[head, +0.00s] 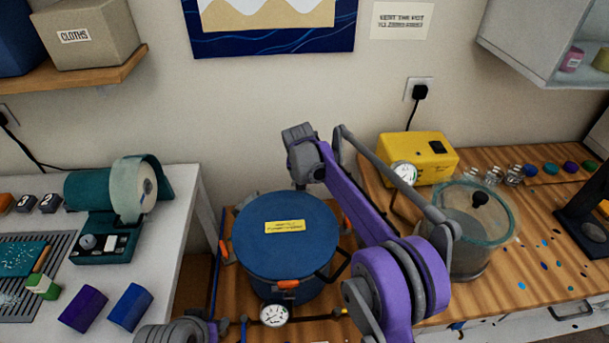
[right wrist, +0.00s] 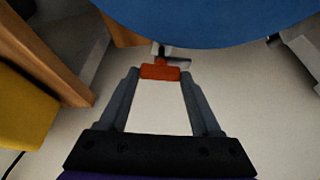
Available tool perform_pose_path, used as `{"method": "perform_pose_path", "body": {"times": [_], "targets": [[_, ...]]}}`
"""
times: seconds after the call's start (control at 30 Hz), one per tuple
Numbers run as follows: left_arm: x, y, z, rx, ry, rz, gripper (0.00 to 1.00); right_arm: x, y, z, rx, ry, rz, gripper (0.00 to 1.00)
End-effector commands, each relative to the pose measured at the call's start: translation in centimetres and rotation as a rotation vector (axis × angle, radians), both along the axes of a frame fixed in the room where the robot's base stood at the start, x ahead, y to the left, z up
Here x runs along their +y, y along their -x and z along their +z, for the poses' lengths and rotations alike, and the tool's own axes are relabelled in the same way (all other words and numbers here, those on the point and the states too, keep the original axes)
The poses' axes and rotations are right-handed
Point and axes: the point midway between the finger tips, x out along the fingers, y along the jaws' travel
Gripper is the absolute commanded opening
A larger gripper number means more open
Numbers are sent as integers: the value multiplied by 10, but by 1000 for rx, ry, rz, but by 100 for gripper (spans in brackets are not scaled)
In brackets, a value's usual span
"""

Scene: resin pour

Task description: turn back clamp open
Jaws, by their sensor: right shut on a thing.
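The blue pot (head: 285,245) stands in the middle of the head view, its round lid closed and bearing a yellow label (head: 285,227). Orange-handled clamps show at its left (head: 224,248), right (head: 346,222) and front (head: 288,284). My right arm reaches over the right side to the back of the pot. In the right wrist view my right gripper (right wrist: 160,76) is shut on the orange handle of the back clamp (right wrist: 160,71), just beside the blue lid edge (right wrist: 205,25). In the head view this clamp is hidden behind the pot and arm. My left gripper is not in view.
A yellow pump (head: 418,157) and a glass chamber (head: 480,250) stand on the wooden bench at right. A pressure gauge (head: 274,314) sits at the pot's front. A white table (head: 190,190) with a teal tape dispenser (head: 105,225) is at left. Wall is close behind.

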Motion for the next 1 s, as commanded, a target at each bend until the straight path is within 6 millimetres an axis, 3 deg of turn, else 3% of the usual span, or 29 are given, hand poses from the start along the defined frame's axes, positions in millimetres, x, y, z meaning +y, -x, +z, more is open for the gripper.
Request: {"method": "perform_pose_path", "body": {"times": [0.4, 0.93, 0.97, 1.0], "targets": [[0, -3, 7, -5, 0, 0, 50, 1, 0, 0, 0, -1, -171, 9], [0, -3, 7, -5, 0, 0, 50, 1, 0, 0, 2, -2, -191, 9], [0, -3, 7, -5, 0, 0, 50, 1, 0, 0, 2, -2, -191, 70], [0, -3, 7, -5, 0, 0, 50, 1, 0, 0, 2, -2, -191, 78]]}}
